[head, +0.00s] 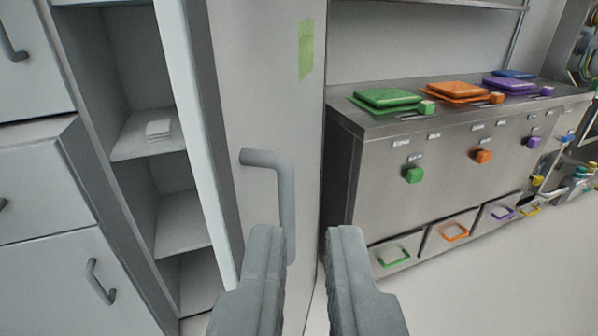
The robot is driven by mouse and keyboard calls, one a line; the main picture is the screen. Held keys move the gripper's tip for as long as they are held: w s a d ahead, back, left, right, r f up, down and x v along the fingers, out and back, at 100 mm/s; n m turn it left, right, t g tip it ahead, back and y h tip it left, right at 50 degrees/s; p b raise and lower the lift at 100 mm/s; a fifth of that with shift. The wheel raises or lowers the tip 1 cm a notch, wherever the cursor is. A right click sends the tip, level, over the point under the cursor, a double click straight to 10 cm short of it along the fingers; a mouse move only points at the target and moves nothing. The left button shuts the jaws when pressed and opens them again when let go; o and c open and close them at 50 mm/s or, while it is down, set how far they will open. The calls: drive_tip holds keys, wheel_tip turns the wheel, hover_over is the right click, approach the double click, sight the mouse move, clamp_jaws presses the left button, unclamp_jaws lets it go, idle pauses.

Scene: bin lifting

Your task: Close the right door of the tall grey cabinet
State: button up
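The right door (240,75) of the tall grey cabinet (105,70) stands open, so the shelves inside show to its left. The door has a grey bar handle (286,195) and a strip of green tape (306,49) near its right edge. My gripper (306,238) is open, with a clear gap between its two fingers. The left fingertip overlaps the handle's lower end in the picture; I cannot tell whether they touch. Nothing is seen held between the fingers.
A small white stack (158,130) lies on a cabinet shelf. Grey drawers and doors (50,190) with handles are at the left. A metal counter (370,125) with green, orange and purple lids stands at the right. Pale floor (480,285) is clear at lower right.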

sight(258, 169)
drive_tip(key=w+d+f+m+g, duration=0.1)
drive_tip(key=w+g, duration=0.2)
drive_tip(key=w, duration=0.1)
drive_tip(key=w+d+f+m+g+y, duration=0.1)
drive_tip(key=w+g, duration=0.2)
drive_tip(key=w, duration=0.1)
drive_tip(key=w+d+f+m+g+y, duration=0.1)
drive_tip(key=w+g, duration=0.2)
drive_tip(key=w, duration=0.1)
drive_tip(key=shift+w+d+f, duration=0.15)
drive_tip(key=shift+w+d, duration=0.15)
drive_tip(key=shift+d, duration=0.05)
clamp_jaws()
drive_tip(key=w+d+r+g+y, duration=0.3)
drive_tip(key=w+d+g+y, duration=0.2)
drive_tip(key=w+g+y, duration=0.15)
drive_tip(key=shift+n+t+y, duration=0.25)
drive_tip(key=shift+n+y, duration=0.05)
drive_tip(key=shift+y, duration=0.05)
drive_tip(key=x, duration=0.4)
drive_tip(key=r+x, duration=0.1)
drive_tip(key=x, duration=0.3)
drive_tip(key=w+a+x, duration=0.1)
drive_tip(key=x, duration=0.3)
drive_tip(key=shift+a+r, duration=0.1)
drive_tip(key=shift+a, duration=0.1)
drive_tip(key=shift+w+a, duration=0.1)
drive_tip(key=shift+a, duration=0.5)
